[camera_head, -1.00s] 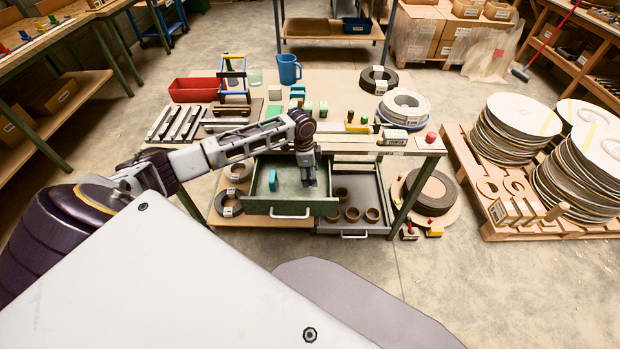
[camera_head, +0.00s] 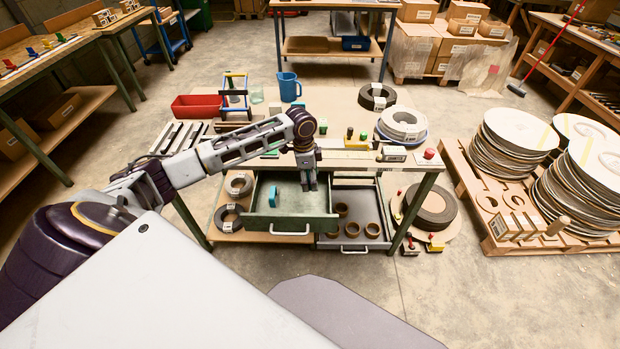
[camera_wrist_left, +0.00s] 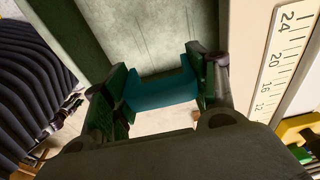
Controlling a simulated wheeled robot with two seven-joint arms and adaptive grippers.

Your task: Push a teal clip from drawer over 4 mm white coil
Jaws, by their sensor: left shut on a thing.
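My left gripper (camera_head: 308,184) is above the open green drawer (camera_head: 290,221). In the left wrist view, this gripper (camera_wrist_left: 163,88) is shut on a teal clip (camera_wrist_left: 160,93), held between its two green-padded fingers. In the head view the held clip cannot be made out. Another teal clip (camera_head: 272,198) lies in the left part of the drawer. White coils (camera_head: 403,121) lie stacked at the right back of the table; their thickness labels are too small to read. My right gripper is not in view.
A grey drawer (camera_head: 372,212) with brown rings is open beside the green one. A black coil (camera_head: 377,95), blue jug (camera_head: 288,86) and red bin (camera_head: 196,106) stand on the table. A ruler (camera_wrist_left: 284,60) runs along the table edge. Stacked discs (camera_head: 515,140) stand on a pallet at right.

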